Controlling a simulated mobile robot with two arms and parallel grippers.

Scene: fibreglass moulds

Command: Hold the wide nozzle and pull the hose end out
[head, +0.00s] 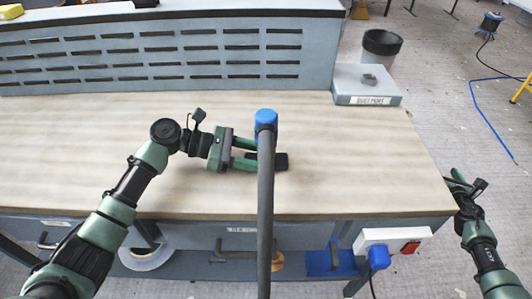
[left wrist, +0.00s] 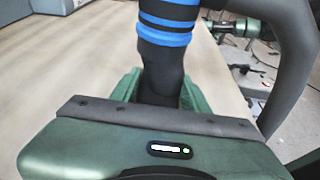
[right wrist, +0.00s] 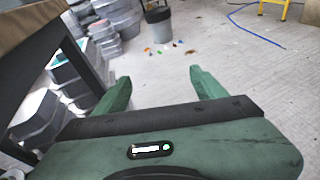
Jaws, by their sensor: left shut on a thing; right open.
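The wide nozzle (head: 281,161) is black and stands over the bench, partly hidden behind the hose in the head view. My left gripper (head: 262,153) is shut on its neck; the black neck (left wrist: 160,75) shows between the fingers in the left wrist view. The blue hose end (head: 266,118) sits above the nozzle, and its blue bands (left wrist: 168,25) appear joined to the neck. The dark hose (head: 265,210) bends over from the hose end and runs down toward me. My right gripper (head: 457,184) is open and empty, beyond the bench's right edge, apart from the hose.
The wooden bench top (head: 100,150) is mostly clear. A grey case (head: 367,88) lies at its back right corner, and a slotted panel (head: 170,50) stands behind. A power strip (head: 393,241) with a blue plug is on the bench front. A bin (head: 381,46) stands on the floor.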

